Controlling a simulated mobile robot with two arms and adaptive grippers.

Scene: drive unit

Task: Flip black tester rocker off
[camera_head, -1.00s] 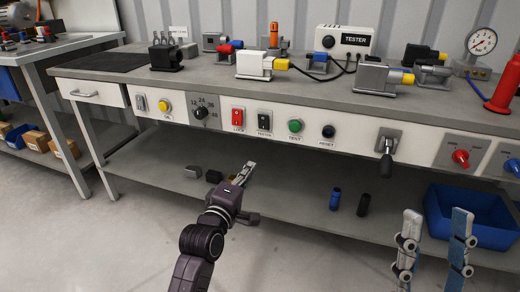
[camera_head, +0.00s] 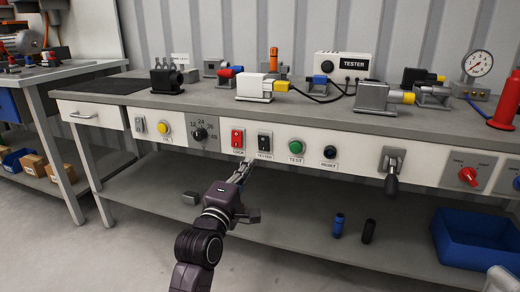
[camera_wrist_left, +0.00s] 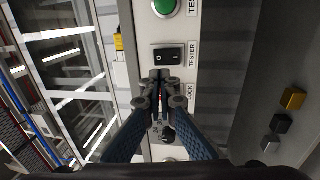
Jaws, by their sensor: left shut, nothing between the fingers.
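The black tester rocker (camera_head: 264,142) sits in the white front panel of the bench, above its TESTER label. In the left wrist view the black rocker (camera_wrist_left: 168,56) lies just beyond my fingertips; its on/off position is hard to tell. My left gripper (camera_head: 246,163) is shut and empty, just below the panel's lower part near the LOCK and TESTER labels. In the left wrist view the left gripper (camera_wrist_left: 160,75) points at the rocker's near edge; contact cannot be told. Only a pale tip, likely of my right gripper (camera_head: 502,279), shows at the lower right corner.
The black reset button (camera_head: 330,152) and a lever (camera_head: 391,178) are farther right. A lower shelf (camera_head: 290,216) lies beneath.

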